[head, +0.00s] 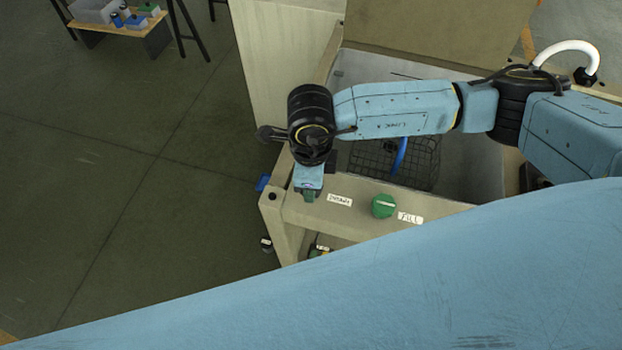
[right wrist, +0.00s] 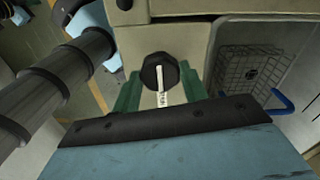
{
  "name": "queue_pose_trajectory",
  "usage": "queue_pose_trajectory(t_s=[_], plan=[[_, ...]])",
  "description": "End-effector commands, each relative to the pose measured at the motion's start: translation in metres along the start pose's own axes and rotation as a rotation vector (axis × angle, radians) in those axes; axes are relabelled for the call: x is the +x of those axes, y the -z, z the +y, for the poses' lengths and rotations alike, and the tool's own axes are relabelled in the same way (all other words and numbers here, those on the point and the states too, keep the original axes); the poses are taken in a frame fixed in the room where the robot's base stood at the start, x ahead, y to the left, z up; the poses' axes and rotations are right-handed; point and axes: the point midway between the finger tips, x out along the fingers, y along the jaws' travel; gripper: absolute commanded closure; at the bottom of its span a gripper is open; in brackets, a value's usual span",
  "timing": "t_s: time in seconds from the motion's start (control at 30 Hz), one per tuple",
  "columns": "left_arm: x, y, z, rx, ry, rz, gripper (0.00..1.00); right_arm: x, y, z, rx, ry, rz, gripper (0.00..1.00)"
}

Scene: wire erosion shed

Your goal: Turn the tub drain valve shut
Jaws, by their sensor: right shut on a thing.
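The drain valve is a dark, faceted knob with a white pointer line (right wrist: 160,74), seen in the right wrist view. Its pointer runs nearly up and down in that picture. My right gripper (right wrist: 160,88) has its green fingers on either side of the knob and is shut on it. In the head view my right gripper (head: 309,196) is at the tub's front ledge, just left of the drain label (head: 340,200), and hides the knob there. My left gripper is not in view.
A green fill knob (head: 383,206) with a white line sits right of the drain label, beside the fill label (head: 410,218). The tub (head: 464,165) behind holds a wire basket (head: 375,165) with a blue handle (head: 400,157). Open floor (head: 120,190) lies to the left.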

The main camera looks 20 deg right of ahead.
Motion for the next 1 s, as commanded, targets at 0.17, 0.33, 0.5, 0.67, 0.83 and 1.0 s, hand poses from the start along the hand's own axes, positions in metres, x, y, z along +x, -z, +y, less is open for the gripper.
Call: queue_pose_trajectory(t_s=[0.17,0.33,0.5,0.67,0.83,1.0], plan=[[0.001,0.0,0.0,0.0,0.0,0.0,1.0,-0.0011,-0.0004,-0.001,0.029,0.002,-0.002,0.8],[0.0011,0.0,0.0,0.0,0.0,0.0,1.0,-0.0013,-0.0004,-0.0011,0.036,0.002,-0.002,0.8],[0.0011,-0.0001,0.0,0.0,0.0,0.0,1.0,-0.0014,-0.0006,-0.0011,0.036,0.002,-0.002,0.8],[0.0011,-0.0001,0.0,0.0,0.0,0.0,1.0,-0.0014,-0.0006,-0.0011,0.035,0.002,-0.002,0.46],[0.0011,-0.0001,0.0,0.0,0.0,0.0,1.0,-0.0008,-0.0004,-0.0006,0.034,0.001,-0.001,0.35],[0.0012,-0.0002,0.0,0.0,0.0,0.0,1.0,-0.0006,-0.0002,-0.0003,0.033,0.001,-0.001,0.35]])
